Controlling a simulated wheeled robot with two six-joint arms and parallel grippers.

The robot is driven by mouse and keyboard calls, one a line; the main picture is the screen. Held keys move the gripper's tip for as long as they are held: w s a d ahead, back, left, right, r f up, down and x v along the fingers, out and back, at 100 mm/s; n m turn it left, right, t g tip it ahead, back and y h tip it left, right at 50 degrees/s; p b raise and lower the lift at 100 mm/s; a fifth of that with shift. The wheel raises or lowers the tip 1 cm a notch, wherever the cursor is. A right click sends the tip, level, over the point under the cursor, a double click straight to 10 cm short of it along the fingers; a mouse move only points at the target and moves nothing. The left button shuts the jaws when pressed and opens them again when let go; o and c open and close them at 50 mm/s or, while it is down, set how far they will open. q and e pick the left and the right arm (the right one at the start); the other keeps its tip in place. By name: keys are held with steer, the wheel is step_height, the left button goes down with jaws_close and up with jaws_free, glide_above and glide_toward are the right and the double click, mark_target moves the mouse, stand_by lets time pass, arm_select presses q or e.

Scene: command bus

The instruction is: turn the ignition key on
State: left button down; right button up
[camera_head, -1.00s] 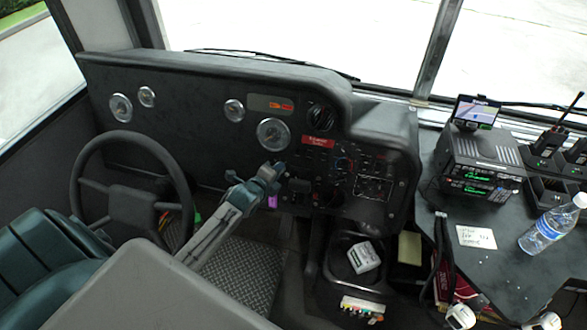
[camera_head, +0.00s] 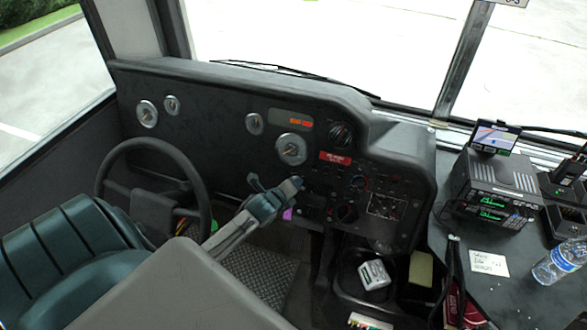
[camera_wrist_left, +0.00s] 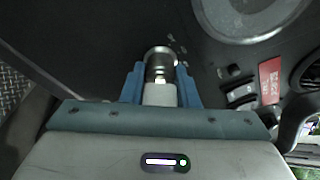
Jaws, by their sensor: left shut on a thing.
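My left gripper (camera_head: 293,186) is at the dashboard (camera_head: 225,160), just below the large round gauge (camera_head: 292,149). In the left wrist view its two blue fingers (camera_wrist_left: 161,85) stand on either side of a light-coloured key (camera_wrist_left: 160,93) and are shut on it. The key is in line with a round metallic ignition lock (camera_wrist_left: 160,58) on the dark panel. The key's turn angle is hard to read. In the head view the hand hides the key and lock. A small purple tag (camera_head: 288,214) shows just below the hand. My right gripper is not in view.
The steering wheel (camera_head: 150,190) and green seat (camera_head: 75,250) are at the left. A red label (camera_head: 335,158) and switches lie right of the hand.

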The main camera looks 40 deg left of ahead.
arm_select(q)
steer(key=c, duration=1.1)
jaws_free()
steer(key=b+v, duration=0.1)
steer(key=v, duration=1)
steer(key=shift+f, duration=0.15)
